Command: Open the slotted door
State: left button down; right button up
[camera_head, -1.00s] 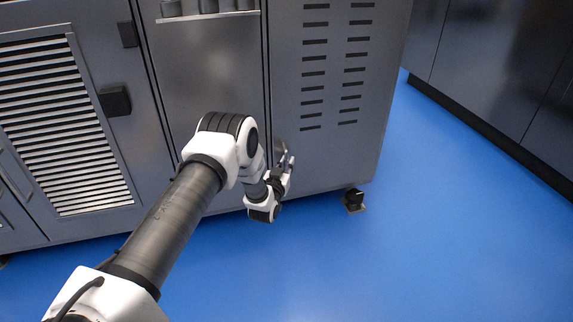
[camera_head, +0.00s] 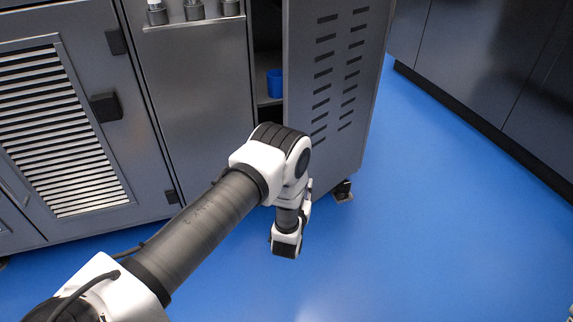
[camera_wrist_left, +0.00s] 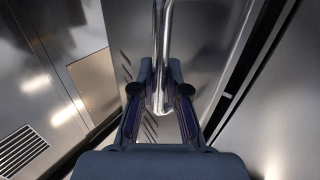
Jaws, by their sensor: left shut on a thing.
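The slotted door (camera_head: 334,98) is a grey metal panel with two columns of dark slots. It stands ajar, its left edge out from the cabinet, with a dark gap beside it. In the left wrist view, a shiny upright bar handle (camera_wrist_left: 161,45) stands on the door's slotted face (camera_wrist_left: 120,40). My left gripper (camera_wrist_left: 160,88) is shut on this handle, with a finger on each side. In the head view my left arm hides the gripper's fingers and the handle. My right gripper is not in view.
A blue cup (camera_head: 274,83) stands on a shelf inside the gap. A louvred panel (camera_head: 60,125) is at left, and a ledge with bottle-like items (camera_head: 193,22) is above the middle panel. Dark cabinets (camera_head: 490,70) stand at right. The blue floor (camera_head: 420,220) before the door is clear.

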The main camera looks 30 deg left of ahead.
pick_arm(q)
jog(key=d+n+y+p, duration=0.1)
jog(key=d+p, duration=0.4)
jog(key=d, duration=1.3)
jog(key=shift+w+n+g+y, duration=0.3)
jog(key=shift+w+g+y, duration=0.1)
jog(key=shift+w+y, duration=0.1)
jog(key=shift+a, duration=0.1)
jog(key=c, duration=1.2)
grip_release()
